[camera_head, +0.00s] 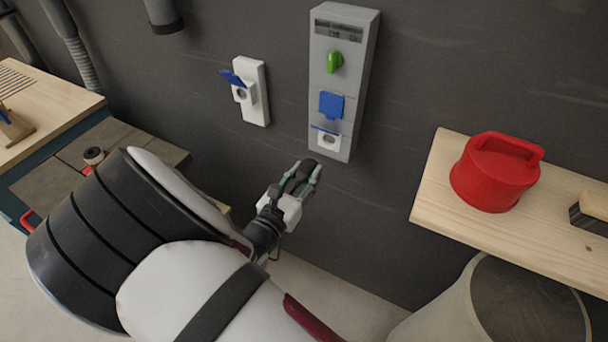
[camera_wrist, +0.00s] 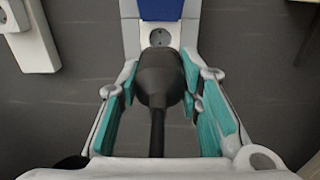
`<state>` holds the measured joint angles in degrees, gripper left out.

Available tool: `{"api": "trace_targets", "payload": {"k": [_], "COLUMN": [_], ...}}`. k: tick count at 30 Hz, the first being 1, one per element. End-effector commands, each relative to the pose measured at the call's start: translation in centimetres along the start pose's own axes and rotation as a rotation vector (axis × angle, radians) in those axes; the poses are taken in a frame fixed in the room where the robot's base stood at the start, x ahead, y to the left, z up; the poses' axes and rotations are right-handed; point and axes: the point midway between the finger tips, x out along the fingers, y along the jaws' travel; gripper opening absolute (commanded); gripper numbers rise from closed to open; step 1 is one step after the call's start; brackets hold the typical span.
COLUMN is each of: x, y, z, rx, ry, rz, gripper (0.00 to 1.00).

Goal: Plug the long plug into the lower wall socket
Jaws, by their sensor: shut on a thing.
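A grey wall box (camera_head: 343,85) carries a green knob (camera_head: 334,62), a blue closed cover (camera_head: 331,104) and, below it, the lower socket (camera_head: 328,140) with its blue flap raised. The lower socket's round face also shows in the wrist view (camera_wrist: 160,37), just beyond the plug. My gripper (camera_head: 304,176) is just below and left of that socket in the head view. Its teal fingers are shut on the black long plug (camera_wrist: 159,78), whose cable runs back toward the wrist. The plug's front is hidden; it appears apart from the socket.
A separate white socket (camera_head: 252,92) with a blue flap is on the wall at left. A wooden shelf (camera_head: 434,190) with a red container (camera_head: 494,172) juts out at right. A wooden worktop (camera_head: 50,108) stands at far left. The wall below the box is bare.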

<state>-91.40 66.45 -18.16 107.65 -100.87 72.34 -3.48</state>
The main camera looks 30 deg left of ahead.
Motion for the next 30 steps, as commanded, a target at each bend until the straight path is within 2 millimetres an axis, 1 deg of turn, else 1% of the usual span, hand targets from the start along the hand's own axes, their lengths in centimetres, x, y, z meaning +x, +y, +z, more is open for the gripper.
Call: {"api": "trace_targets", "payload": {"k": [8,24,30], "x": [1.6,6.4,7.9], "y": [0.0,0.0,0.0], "z": [0.0,-0.1,-0.1], "rx": [0.001,0.002,0.001], "ry": [-0.001,-0.002,-0.001], "rz": [-0.002,-0.001,-0.001], "gripper": [0.0,0.0,0.0]}}
